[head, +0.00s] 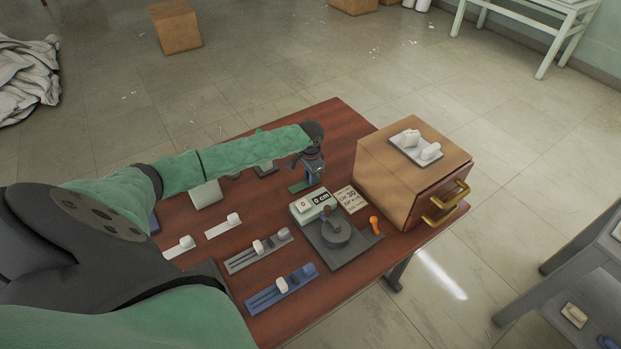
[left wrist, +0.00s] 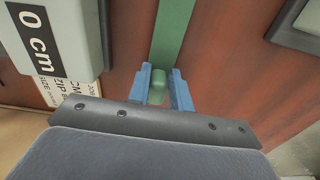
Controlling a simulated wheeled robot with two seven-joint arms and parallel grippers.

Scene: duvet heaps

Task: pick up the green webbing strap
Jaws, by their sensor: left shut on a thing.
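The green webbing strap (left wrist: 173,28) runs as a flat band over the wooden table top in the left wrist view, from the top edge down to between my fingers. In the head view a short piece of the strap (head: 299,187) shows beside my left gripper (head: 312,177). The left gripper's blue fingers (left wrist: 160,75) are shut on the strap, with a rounded green part between them. My gripper hides the rest of the strap in the head view. My right gripper is in neither view.
A measuring device with a "0 cm" display (head: 314,204) and round dial (head: 333,232) stands close to my left gripper. A wooden drawer box (head: 385,180) is to the right. Several slider strips, including a blue one (head: 265,298), lie toward the near side of the table (head: 338,112).

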